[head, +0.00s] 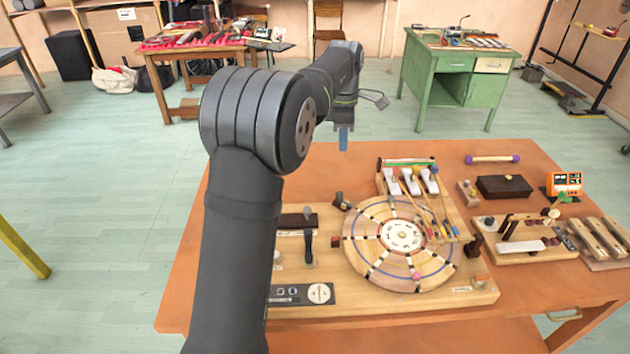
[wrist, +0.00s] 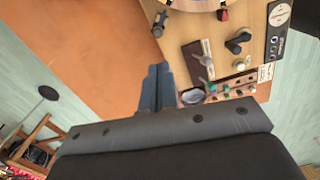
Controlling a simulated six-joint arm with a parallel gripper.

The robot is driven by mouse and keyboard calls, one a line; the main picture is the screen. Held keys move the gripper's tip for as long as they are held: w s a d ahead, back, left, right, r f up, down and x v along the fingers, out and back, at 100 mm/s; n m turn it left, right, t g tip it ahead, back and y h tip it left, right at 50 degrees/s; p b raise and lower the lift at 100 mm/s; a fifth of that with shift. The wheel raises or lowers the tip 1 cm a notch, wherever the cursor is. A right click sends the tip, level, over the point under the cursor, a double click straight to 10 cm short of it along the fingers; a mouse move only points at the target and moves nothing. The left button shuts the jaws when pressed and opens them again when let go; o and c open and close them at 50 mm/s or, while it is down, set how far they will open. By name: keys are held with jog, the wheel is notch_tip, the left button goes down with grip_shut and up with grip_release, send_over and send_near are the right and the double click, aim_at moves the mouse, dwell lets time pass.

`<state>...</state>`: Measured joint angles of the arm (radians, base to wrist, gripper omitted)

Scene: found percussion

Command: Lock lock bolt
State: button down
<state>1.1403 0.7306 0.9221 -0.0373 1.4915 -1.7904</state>
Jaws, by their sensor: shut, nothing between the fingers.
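My gripper (head: 343,138) is shut and empty, with blue-grey fingers pointing down, above the far left part of the orange table. In the wrist view its fingers (wrist: 158,85) stand together over bare tabletop. A dark brown strip (head: 298,220) lies on the left part of the wooden board; it also shows in the wrist view (wrist: 193,62) with a small metal piece on it. This may be the lock bolt, but I cannot tell its position. A black lever (head: 308,250) stands beside the strip, also in the wrist view (wrist: 238,43). The gripper is apart from both.
A round segmented wooden wheel (head: 365,240) fills the board's middle. White keys with thin mallets (head: 430,200) stand behind it. A dark box (head: 503,187), a purple-ended rod (head: 492,159) and an orange device (head: 566,183) are at right. The table's far left (head: 310,165) is clear.

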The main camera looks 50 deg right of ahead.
jog(key=w+a+f+m+g+h, duration=0.2)
jog(key=w+a+f+m, duration=0.1)
jog(key=m, duration=0.9)
jog(key=w+a+f+m+g+h, duration=0.2)
jog(key=w+f+m, duration=0.4)
jog(key=m, duration=0.6)
jog(key=shift+w+a+f+h, duration=0.15)
jog(key=shift+w+a+h, duration=0.65)
jog(key=shift+w, duration=0.45)
jog(key=shift+s+d+f, duration=0.9)
jog(key=shift+s+f, duration=0.4)
jog(key=shift+f, duration=0.05)
jog(key=shift+s+d+f, duration=0.85)
jog(key=shift+s+f, duration=0.45)
jog(key=shift+s, duration=0.05)
jog(key=shift+s+d+f, duration=0.9)
jog(key=shift+s+f, duration=0.4)
jog(key=shift+f, duration=0.05)
jog(key=shift+s, duration=0.1)
